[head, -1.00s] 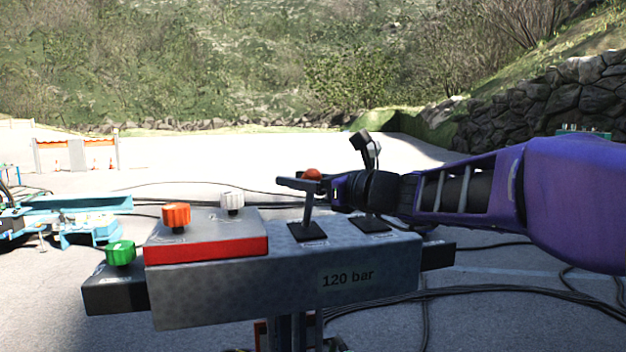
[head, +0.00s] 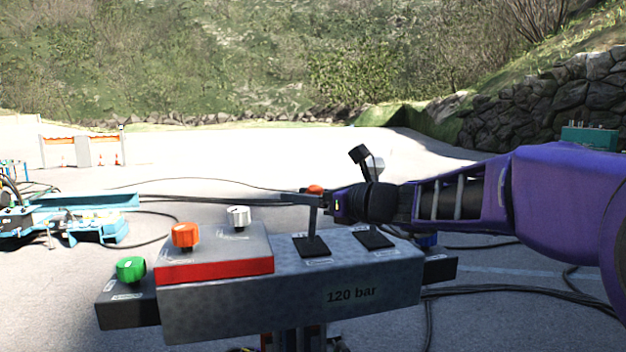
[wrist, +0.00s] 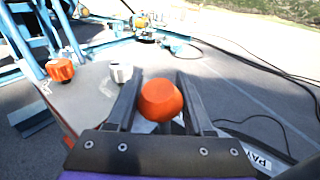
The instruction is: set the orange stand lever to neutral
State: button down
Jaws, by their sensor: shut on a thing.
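The orange stand lever is an upright stick with a round orange knob (head: 314,189), rising from a black slot plate on the grey control box. In the wrist view the orange knob (wrist: 161,100) sits between the two dark fingers. My gripper (head: 302,197) reaches in from the right and is shut on the lever just below the knob. The fingers hide part of the stick in the head view. The lever looks close to upright; its exact tilt is hard to tell.
On the box's red-edged panel (head: 215,268) stand an orange knob (head: 185,235) and a white knob (head: 238,218). A green knob (head: 131,269) is on the left side box. A second slot plate (head: 373,238) lies under my gripper. Cables (head: 520,300) run over the ground.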

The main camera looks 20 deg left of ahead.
jog(key=shift+w+a+f, duration=0.15)
jog(key=shift+w+a, duration=0.2)
jog(key=shift+w, duration=0.25)
jog(key=shift+w+a+f, duration=0.15)
jog(key=shift+w+a, duration=0.2)
jog(key=shift+w, duration=0.2)
jog(key=c, duration=0.7)
grip_release()
jog(key=shift+f, duration=0.1)
jog(key=shift+o, duration=1.3)
jog(key=shift+w, duration=0.2)
jog(key=shift+o, duration=0.7)
jog(key=shift+s, duration=0.15)
